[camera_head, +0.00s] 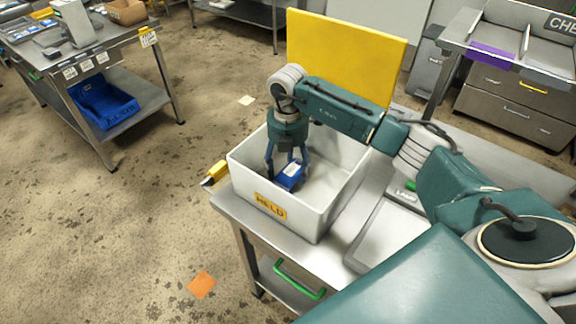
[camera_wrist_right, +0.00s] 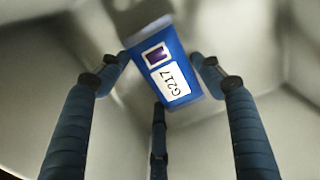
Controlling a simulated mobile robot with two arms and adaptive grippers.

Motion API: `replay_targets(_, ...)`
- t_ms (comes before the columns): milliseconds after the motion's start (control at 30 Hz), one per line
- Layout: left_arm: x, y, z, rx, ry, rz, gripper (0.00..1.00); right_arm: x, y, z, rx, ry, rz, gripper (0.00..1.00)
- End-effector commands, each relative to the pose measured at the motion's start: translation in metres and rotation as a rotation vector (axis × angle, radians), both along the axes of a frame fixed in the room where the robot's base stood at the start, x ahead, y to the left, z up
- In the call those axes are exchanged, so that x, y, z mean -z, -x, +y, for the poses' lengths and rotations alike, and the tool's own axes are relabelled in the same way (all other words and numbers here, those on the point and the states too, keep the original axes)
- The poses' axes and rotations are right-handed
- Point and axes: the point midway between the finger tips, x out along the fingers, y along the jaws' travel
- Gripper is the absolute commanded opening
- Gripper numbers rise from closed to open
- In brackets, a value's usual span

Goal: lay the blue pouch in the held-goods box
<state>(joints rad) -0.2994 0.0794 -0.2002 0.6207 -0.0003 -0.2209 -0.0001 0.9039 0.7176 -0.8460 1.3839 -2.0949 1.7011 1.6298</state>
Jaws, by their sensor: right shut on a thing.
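The held-goods box (camera_head: 240,186) is a white open box with a yellow HELD label, standing on a steel table. My right gripper (camera_head: 285,172) reaches down inside it, with its fingers below the rim. It is shut on the blue pouch (camera_head: 291,175). In the right wrist view the blue pouch (camera_wrist_right: 165,65) sits between the fingertips of the gripper (camera_wrist_right: 162,75), with a white label reading G217 and a small purple mark. The pale box walls surround it. I cannot tell whether the pouch touches the box floor. My left gripper does not show.
A yellow panel (camera_head: 345,55) stands behind the box. A flat pale device (camera_head: 385,235) lies right of the box on the steel table (camera_head: 325,262). A yellow-handled item (camera_head: 215,173) is at the table's left corner. Another bench (camera_head: 110,45) with a blue bin (camera_head: 103,104) stands at left.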

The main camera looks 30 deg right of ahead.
Motion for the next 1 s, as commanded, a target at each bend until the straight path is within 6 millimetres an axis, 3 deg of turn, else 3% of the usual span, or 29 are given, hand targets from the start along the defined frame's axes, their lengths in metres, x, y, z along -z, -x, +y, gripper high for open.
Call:
replay_targets(433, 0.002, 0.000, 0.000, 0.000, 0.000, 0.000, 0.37, 0.009, 0.000, 0.000, -0.001, 0.001, -0.001, 0.38)
replay_targets(467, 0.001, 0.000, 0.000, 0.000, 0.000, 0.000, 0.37, 0.009, 0.000, 0.000, -0.001, 0.001, -0.001, 0.69)
replay_targets(533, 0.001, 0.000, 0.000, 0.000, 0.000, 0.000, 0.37, 0.008, 0.000, 0.000, -0.001, 0.001, -0.001, 0.83)
replay_targets(833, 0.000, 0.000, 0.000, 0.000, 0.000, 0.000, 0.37, 0.007, 0.000, 0.000, -0.001, 0.001, -0.001, 0.84)
replay_targets(1000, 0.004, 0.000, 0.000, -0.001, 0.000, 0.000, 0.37, -0.006, -0.002, 0.000, 0.000, -0.001, -0.004, 0.84)
